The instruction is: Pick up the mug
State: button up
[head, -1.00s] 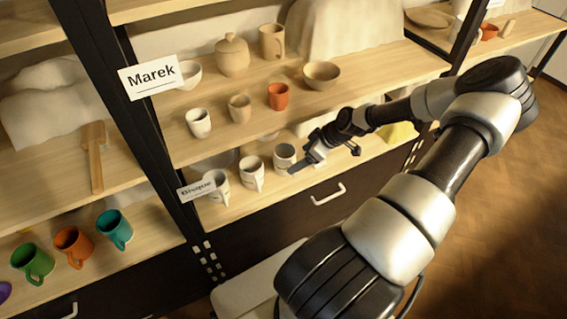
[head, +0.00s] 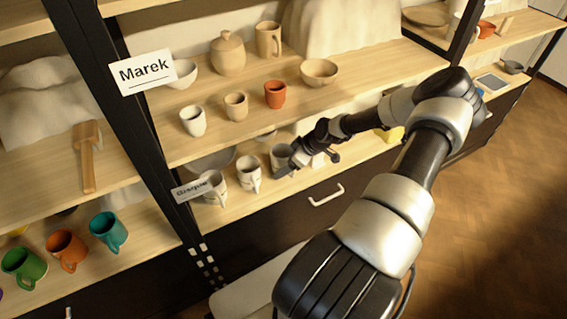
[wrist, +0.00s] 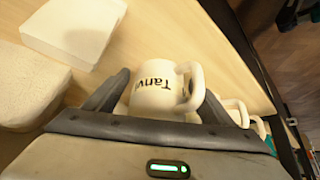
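A white mug (wrist: 158,88) with dark lettering starting "Tanv" stands in the wrist view, its handle towards the right. My gripper (wrist: 166,84) is open, with one dark finger to the left of the mug and the other to the right, beyond the handle. I cannot tell whether either finger touches it. In the head view my gripper (head: 288,166) is at the lower shelf, partly in front of the rightmost mug (head: 280,153) of a row. Two more pale mugs stand to its left, a middle mug (head: 249,173) and a left mug (head: 213,187).
The upper shelf (head: 345,98) lies above my gripper and holds small cups and bowls. A white block (wrist: 75,30) and a pale rounded lump (wrist: 30,85) lie to the left in the wrist view. A drawer handle (head: 326,196) is below the shelf.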

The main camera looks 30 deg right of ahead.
jog(key=c, duration=1.1)
